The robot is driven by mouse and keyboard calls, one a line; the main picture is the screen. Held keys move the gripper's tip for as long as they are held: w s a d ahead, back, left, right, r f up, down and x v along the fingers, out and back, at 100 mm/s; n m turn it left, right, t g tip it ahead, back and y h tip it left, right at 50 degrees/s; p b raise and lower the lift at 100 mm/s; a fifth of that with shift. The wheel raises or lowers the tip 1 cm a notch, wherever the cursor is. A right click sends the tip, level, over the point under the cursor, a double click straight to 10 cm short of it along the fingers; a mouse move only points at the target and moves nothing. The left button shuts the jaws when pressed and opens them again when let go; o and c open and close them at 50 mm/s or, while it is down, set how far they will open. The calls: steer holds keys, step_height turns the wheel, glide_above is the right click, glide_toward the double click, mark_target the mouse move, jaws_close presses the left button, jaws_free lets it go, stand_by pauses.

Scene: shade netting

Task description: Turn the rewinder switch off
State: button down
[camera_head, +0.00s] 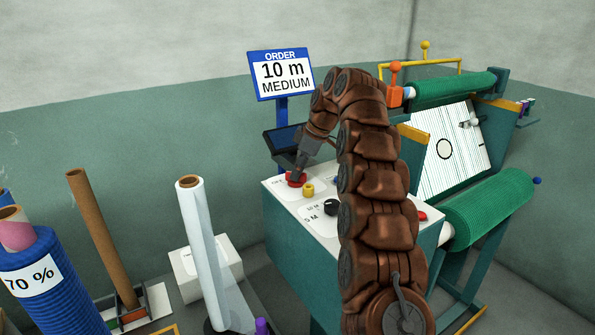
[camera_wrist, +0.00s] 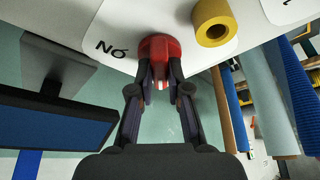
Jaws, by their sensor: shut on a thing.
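The rewinder switch is a red rotary knob (camera_wrist: 159,50) with a raised grip bar, set on a white panel on the teal console (camera_head: 296,237). In the head view, the red knob (camera_head: 293,183) shows partly below my gripper (camera_head: 300,172). In the wrist view, my gripper (camera_wrist: 160,80) has its two fingers closed on either side of the grip bar. A white mark shows on the bar's end, between the fingertips. The label beside the knob appears upside down and reads ON.
A yellow button or ring (camera_head: 308,190) sits close beside the knob. A black dial (camera_head: 331,207) is nearer the front. A dark screen (camera_head: 283,138) stands behind the panel, under the order sign (camera_head: 281,76). Green net rolls (camera_head: 487,212) are at the right.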

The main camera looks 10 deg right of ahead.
stand_by(0.4)
steer(key=c, duration=1.1)
jaws_free()
steer(key=shift+r, duration=0.1)
steer(key=shift+s+d+r, duration=0.1)
steer(key=shift+d+r, duration=0.15)
steer(key=shift+r, duration=0.25)
steer(key=s+d, duration=0.1)
steer(key=d, duration=0.2)
steer(key=s+d, duration=0.2)
steer(key=d, duration=0.2)
steer(key=s+d, duration=0.2)
steer(key=d, duration=0.1)
steer(key=shift+s+d, duration=0.15)
steer(key=shift+d, duration=0.2)
